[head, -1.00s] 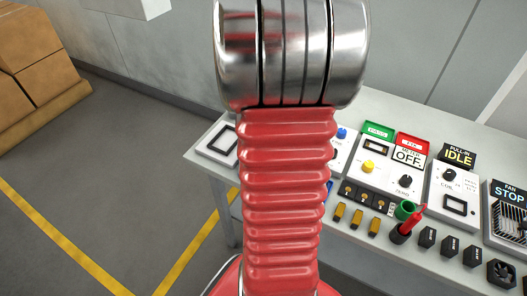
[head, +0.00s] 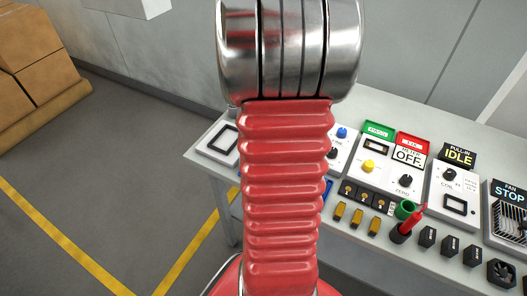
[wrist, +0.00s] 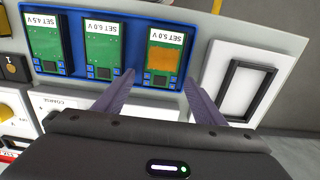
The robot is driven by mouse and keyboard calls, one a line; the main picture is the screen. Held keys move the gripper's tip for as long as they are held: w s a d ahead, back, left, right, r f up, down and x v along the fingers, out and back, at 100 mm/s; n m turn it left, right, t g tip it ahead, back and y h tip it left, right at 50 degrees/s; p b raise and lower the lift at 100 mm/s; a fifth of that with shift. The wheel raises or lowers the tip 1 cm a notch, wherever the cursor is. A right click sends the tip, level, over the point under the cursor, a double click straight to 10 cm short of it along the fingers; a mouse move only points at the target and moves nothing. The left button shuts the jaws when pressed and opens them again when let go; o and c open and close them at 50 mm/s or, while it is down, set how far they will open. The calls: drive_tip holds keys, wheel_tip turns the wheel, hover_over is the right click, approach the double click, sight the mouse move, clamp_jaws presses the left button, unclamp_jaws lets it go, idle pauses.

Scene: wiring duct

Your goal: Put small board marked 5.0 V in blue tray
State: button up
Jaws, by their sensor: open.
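In the wrist view the small board marked 5.0 V (wrist: 164,58) lies at the right end of the blue tray (wrist: 130,76). Its label is upside down in this view, and its face is orange and green. Boards marked 6.0 V (wrist: 101,46) and 4.5 V (wrist: 46,42) lie to its left in the same tray. My gripper (wrist: 159,78) is open and empty, its two fingers reaching toward the 5.0 V board's near end. Contact cannot be told. In the head view my arm hides the gripper and most of the blue tray (head: 328,190).
A white panel with a dark frame (wrist: 242,90) is right of the tray. The grey bench (head: 340,222) also carries a meter unit (head: 376,162), green tray (head: 378,130), red tray (head: 412,143), red probe in a holder (head: 408,228) and several small black parts.

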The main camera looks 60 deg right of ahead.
wheel_tip(320, 180, up, 12)
drive_tip(key=shift+r, duration=0.15)
idle(0.5)
idle(0.7)
drive_tip(key=w+a+r+n+t, duration=0.1)
drive_tip(key=w+a+r+n, duration=0.1)
drive_tip(key=a, duration=0.3)
drive_tip(key=w+a+r+n, duration=0.1)
drive_tip(key=w+a+n, duration=0.15)
drive_tip(key=a, duration=0.25)
drive_tip(key=s+a+r+n+t, duration=0.1)
drive_tip(key=a+n, duration=0.5)
drive_tip(key=a, duration=0.6)
drive_tip(key=s+a+r+n+t, duration=0.1)
drive_tip(key=a+n, duration=0.5)
drive_tip(key=a, duration=0.6)
drive_tip(key=r+t, duration=0.1)
drive_tip(key=t, duration=0.1)
drive_tip(key=shift+t, duration=0.3)
drive_tip(key=shift+n, duration=0.25)
